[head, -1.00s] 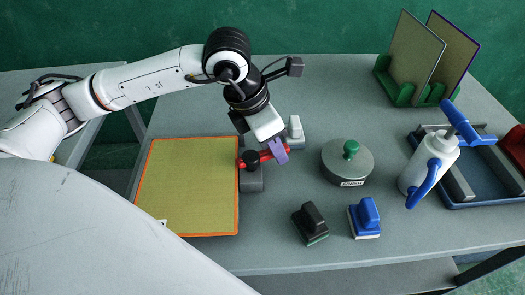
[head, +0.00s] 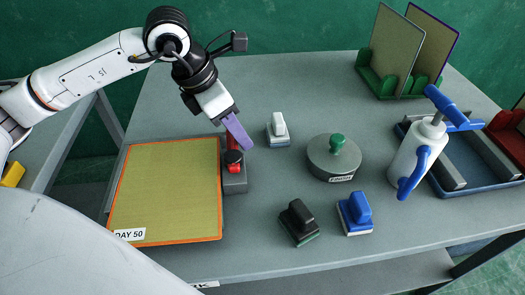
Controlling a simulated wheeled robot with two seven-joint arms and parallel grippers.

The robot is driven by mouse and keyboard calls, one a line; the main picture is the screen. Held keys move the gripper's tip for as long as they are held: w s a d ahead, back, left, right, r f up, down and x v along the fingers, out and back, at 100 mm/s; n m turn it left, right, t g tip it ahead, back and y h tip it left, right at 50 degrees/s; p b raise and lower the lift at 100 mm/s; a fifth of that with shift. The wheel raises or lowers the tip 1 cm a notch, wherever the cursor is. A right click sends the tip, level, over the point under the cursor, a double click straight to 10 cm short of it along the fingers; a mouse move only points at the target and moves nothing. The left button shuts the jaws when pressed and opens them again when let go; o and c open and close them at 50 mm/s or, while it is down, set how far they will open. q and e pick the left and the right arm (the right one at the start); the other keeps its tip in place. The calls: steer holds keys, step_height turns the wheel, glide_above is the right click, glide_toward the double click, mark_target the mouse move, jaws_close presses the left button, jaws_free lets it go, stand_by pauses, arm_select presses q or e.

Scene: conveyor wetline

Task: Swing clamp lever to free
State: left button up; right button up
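The clamp is a grey block (head: 235,182) at the right edge of an orange-rimmed screen frame (head: 165,195). My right gripper is not in view.
A white-handled block (head: 279,128), a round lidded weight (head: 333,160), and black (head: 298,222) and blue (head: 355,212) blocks stand to the right. Farther right are a white jug (head: 418,158) with blue handles, a blue tray (head: 470,188) and a green rack (head: 400,80) of screens.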

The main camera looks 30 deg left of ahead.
arm_select(q)
steer(key=shift+s+a+f+g, duration=0.1)
steer(key=shift+s+f+g, duration=0.2)
steer(key=shift+s+f, duration=0.3)
steer(key=shift+s+r, duration=0.1)
steer(key=shift+r, duration=0.1)
steer(key=shift+s+a+r+p, duration=0.1)
steer(key=shift+r+p, duration=0.5)
steer(key=shift+r, duration=0.05)
steer(key=p+v, duration=0.2)
steer(key=v, duration=0.4)
steer(key=shift+s+f, duration=0.1)
steer(key=shift+s, duration=0.05)
